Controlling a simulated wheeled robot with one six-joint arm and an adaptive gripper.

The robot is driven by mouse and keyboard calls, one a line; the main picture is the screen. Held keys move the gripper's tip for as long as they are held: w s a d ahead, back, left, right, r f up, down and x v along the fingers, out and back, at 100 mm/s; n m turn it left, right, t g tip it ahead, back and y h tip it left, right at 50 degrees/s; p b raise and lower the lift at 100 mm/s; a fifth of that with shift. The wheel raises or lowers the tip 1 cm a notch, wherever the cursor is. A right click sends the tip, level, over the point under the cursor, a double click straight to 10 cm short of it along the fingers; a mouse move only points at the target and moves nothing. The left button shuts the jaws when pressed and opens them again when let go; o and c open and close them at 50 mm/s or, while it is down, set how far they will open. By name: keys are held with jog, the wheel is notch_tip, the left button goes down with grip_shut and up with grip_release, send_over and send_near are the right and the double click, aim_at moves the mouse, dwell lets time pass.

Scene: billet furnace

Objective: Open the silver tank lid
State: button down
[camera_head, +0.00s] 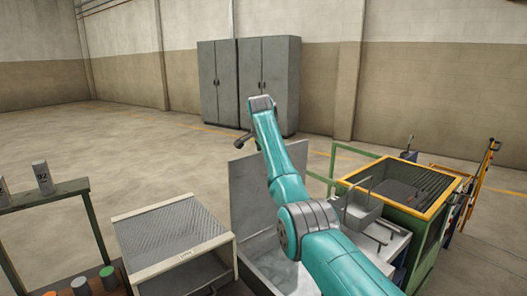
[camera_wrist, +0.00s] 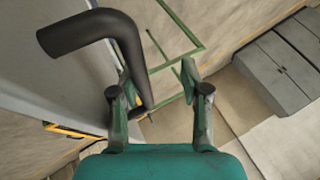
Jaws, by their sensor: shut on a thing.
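The silver tank (camera_head: 272,264) stands low in the middle of the head view, partly hidden by my arm. Its grey lid (camera_head: 250,185) stands raised, close to upright, at the tank's far side; it also fills the left of the wrist view (camera_wrist: 65,95). The dark, bent lid handle (camera_wrist: 122,42) runs down to the left finger of my gripper (camera_wrist: 157,82). My gripper is shut on the handle, with a gap showing between the fingertips.
A mesh-topped box (camera_head: 175,232) stands left of the tank. A yellow-rimmed green machine (camera_head: 405,190) and a metal basket (camera_head: 358,208) are to the right. Grey cabinets (camera_head: 250,82) stand by the back wall. The floor between them and the lid is clear.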

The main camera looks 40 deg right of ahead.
jog(key=shift+w+a+f, duration=0.2)
jog(key=shift+w+f, duration=0.2)
jog(key=shift+f, duration=0.4)
jog(key=c, duration=1.3)
grip_release()
jog(key=shift+c, duration=0.2)
jog(key=shift+w+f, duration=0.1)
jog(key=shift+c, duration=0.6)
jog(key=shift+r, duration=0.2)
jog(key=v, duration=1.2)
jog(key=shift+w+r, duration=0.2)
jog(key=shift+r, duration=0.05)
